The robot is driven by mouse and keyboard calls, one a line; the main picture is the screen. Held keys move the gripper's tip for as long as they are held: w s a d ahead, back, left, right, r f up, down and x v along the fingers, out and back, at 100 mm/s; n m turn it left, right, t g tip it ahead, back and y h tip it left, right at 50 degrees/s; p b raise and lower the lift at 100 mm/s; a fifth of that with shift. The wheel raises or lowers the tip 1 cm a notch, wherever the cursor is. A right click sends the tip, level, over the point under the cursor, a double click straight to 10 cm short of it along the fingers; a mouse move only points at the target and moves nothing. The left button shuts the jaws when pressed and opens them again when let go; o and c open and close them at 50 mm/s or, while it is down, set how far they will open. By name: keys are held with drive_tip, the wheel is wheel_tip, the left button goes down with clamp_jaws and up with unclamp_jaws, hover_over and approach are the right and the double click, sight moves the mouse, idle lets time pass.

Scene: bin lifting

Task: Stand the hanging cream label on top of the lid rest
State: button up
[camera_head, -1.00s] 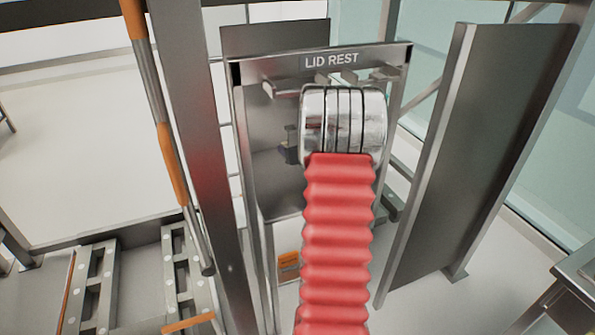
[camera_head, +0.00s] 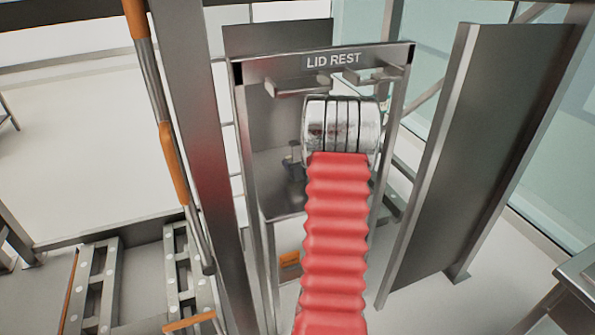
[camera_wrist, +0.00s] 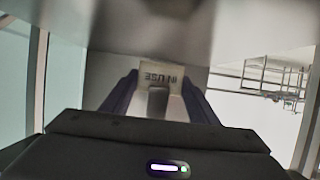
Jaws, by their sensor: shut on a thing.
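The lid rest (camera_head: 285,66) is a grey metal frame with its name on the top bar, in the middle of the head view. Short brackets stick out below that bar. In the wrist view my gripper (camera_wrist: 158,98) is shut on the cream label (camera_wrist: 160,72), which reads "IN USE" upside down in this picture. A pale metal surface fills the top of that view, close to the label. In the head view my red-sleeved arm hides most of the gripper and the label. I cannot tell whether the label touches the lid rest.
A tall grey post with an orange-banded rod (camera_head: 171,165) stands left of the lid rest. A wide metal panel (camera_head: 480,150) stands to its right. Slotted rails (camera_head: 96,285) lie at the lower left. Open pale floor shows at the left.

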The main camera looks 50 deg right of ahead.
drive_tip(key=shift+f, duration=1.85)
drive_tip(key=o, duration=0.9)
drive_tip(key=shift+o, duration=0.2)
drive_tip(key=shift+s+a+r, duration=0.25)
drive_tip(key=shift+s+r, duration=0.05)
drive_tip(key=shift+s, duration=0.2)
drive_tip(key=v, duration=1.1)
